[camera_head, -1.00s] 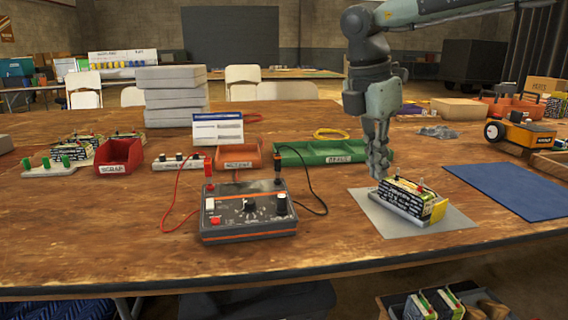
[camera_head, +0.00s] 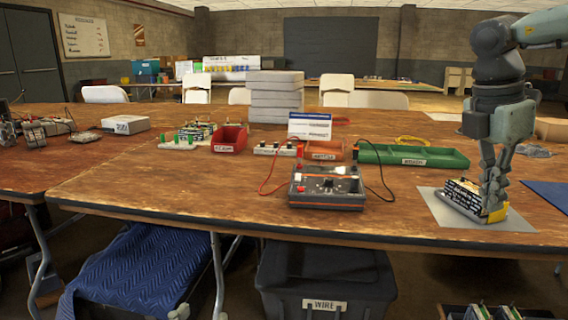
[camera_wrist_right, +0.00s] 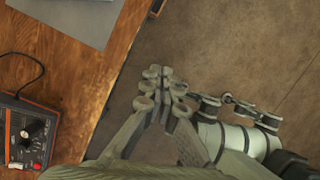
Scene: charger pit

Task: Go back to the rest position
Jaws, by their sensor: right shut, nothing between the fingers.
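My right gripper (camera_head: 490,205) shows at the right of the head view, its fingers pointing down. It is shut and empty. In the head view it overlaps a yellow-and-black battery pack (camera_head: 461,197) on a grey mat (camera_head: 437,206). In the right wrist view, the closed fingers (camera_wrist_right: 163,85) are over the brown floor beyond the table edge, apart from the mat (camera_wrist_right: 80,15). My left gripper is not in the head view; grey parts of mine show at the lower right of the wrist view, and I cannot tell which.
The tester (camera_head: 327,188) with red and black leads stands on the wooden table (camera_head: 200,190); it also shows in the wrist view (camera_wrist_right: 25,135). Behind it are a green tray (camera_head: 413,161) and a red bin (camera_head: 229,139). A dark wire bin (camera_head: 325,275) sits below.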

